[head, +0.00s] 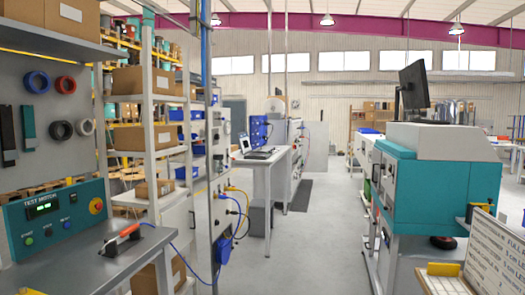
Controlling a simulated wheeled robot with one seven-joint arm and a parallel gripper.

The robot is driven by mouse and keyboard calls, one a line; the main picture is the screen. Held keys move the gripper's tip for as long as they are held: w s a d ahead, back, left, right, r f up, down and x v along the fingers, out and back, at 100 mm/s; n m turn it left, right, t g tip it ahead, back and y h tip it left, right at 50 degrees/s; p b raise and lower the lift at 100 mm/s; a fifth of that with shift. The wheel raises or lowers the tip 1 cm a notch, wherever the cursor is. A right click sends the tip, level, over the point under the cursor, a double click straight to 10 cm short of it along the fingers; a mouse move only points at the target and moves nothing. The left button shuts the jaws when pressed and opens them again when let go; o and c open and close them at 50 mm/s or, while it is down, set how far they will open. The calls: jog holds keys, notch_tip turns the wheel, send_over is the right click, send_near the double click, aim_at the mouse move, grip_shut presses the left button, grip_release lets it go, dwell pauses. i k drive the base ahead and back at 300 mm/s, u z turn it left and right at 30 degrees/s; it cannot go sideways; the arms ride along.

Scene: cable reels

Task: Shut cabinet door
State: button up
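No door standing clearly open shows in the head view, and I cannot tell which cabinet is the task's. A white cabinet front (377,190) with small dark fittings runs along the aisle beside the teal machine at the right. A plain white panel (178,222) shows low in the left shelving, behind a post; whether it is a door I cannot tell. My gripper is not in view.
A test bench (95,262) with a teal control panel (55,215) fills the left front. Shelving with cardboard boxes (142,80) stands behind it. A teal machine (428,185) stands at the right. A laptop table (262,160) is further back. The grey floor (310,240) between is clear.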

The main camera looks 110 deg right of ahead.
aim_at(317, 162)
jog(key=z, duration=0.6)
jog(key=i, duration=4.65)
jog(key=z, duration=3.35)
jog(key=i, duration=2.3)
